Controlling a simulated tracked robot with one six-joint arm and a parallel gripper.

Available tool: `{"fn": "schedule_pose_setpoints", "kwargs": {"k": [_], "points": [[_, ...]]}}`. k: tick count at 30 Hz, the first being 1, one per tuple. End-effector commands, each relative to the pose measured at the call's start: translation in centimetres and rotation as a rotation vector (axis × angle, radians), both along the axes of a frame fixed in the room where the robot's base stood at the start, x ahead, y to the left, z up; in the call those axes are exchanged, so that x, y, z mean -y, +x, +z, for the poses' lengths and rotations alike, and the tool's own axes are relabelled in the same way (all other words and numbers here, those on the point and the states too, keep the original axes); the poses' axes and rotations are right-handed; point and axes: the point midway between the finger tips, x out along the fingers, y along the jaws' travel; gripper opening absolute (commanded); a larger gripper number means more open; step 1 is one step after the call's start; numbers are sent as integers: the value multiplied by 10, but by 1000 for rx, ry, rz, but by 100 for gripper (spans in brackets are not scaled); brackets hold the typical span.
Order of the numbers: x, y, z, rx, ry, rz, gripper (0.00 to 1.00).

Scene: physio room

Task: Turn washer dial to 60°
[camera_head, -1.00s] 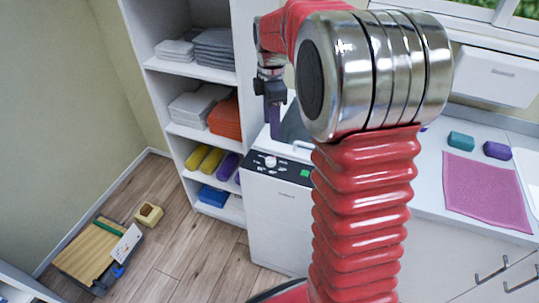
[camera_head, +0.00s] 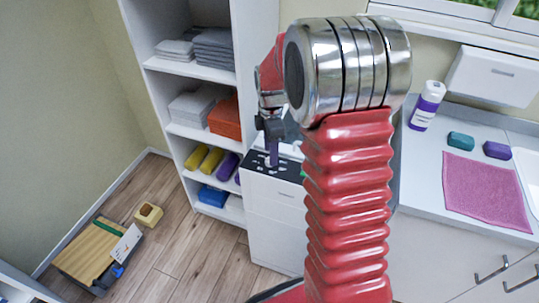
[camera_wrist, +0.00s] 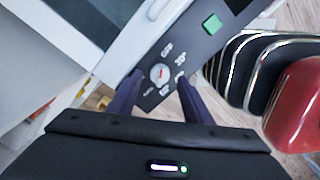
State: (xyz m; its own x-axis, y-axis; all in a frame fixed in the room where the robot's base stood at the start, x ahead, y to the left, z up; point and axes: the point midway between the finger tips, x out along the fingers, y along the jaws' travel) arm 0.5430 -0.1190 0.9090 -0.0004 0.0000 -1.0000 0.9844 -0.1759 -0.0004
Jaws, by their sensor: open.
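The washer (camera_head: 272,215) is a white machine with a black control panel (camera_head: 288,174) along its front top edge. In the wrist view the round white dial (camera_wrist: 158,74) has a red pointer mark. Small white labels ring it; one reads like OFF, another like 30°, and the rest are too small to read. The pointer's exact setting is unclear. My gripper (camera_wrist: 160,100) is open, with its two dark fingers on either side of the dial's near side, apart from it. In the head view my gripper (camera_head: 272,155) is over the panel and hides the dial.
Shelves with towels (camera_head: 214,50) and rolls stand left of the washer. A counter with a bottle (camera_head: 427,106) and a pink mat (camera_head: 485,188) is at right. Floor at left is partly clear.

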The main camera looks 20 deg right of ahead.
Motion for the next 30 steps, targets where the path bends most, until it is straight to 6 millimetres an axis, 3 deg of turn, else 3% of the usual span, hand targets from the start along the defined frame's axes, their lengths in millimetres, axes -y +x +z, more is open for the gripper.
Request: {"fn": "schedule_pose_setpoints", "kwargs": {"k": [6,16,30], "points": [[0,0,-19,-1,0,0,45],[0,0,-21,1,0,0,45],[0,0,-21,1,0,-1,12]]}}
